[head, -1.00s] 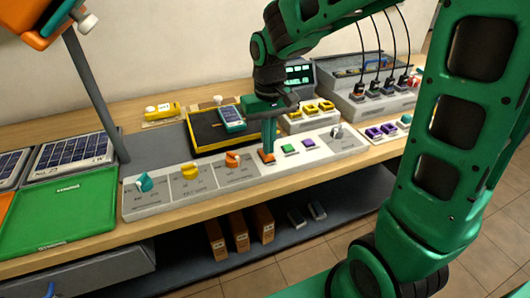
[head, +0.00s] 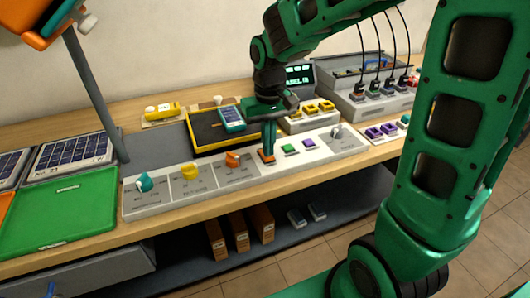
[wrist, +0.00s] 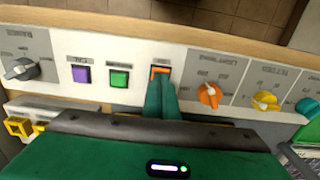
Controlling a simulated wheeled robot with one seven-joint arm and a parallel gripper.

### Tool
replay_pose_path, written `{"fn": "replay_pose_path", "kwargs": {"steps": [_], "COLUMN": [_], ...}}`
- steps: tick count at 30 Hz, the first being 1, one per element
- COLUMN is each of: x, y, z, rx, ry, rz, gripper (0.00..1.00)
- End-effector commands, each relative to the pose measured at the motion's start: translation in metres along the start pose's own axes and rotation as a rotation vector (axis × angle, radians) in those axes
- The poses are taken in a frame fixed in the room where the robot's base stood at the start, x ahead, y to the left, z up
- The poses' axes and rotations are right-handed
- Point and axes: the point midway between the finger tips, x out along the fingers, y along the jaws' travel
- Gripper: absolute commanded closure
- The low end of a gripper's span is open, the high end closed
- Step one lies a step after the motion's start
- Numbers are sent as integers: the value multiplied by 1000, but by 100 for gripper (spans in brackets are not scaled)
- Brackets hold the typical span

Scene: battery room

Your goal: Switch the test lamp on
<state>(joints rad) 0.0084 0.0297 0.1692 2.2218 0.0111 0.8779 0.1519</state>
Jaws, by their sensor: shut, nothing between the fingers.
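The white control panel (head: 210,190) runs along the bench front, with knobs and small buttons. My gripper (head: 267,155) is shut and empty, pointing down at an orange switch (head: 266,158) in the panel. In the wrist view, the fingers (wrist: 160,85) reach the orange switch (wrist: 159,71) and hide part of it; I cannot tell whether they press it. A green button (wrist: 119,79) and a purple button (wrist: 81,75) sit to its left there. An orange knob (wrist: 208,94) is to its right. I cannot identify the test lamp for certain.
A lit display (head: 299,75) stands behind the panel. A yellow-edged black tray (head: 205,132) holds a blue-screened meter (head: 231,119). A grey post (head: 95,95) rises at left beside a green tray (head: 60,215). Purple buttons (head: 381,131) lie to the right.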

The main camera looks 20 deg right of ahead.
Motion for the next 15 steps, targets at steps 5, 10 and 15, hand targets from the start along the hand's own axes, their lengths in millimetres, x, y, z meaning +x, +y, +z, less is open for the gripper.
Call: {"fn": "replay_pose_path", "kwargs": {"steps": [5,10,15], "x": [2,4,7], "y": [0,0,0], "z": [0,0,0], "rx": [0,0,0], "ry": [0,-1,-1], "rz": [0,0,0], "gripper": [100,100,100]}}
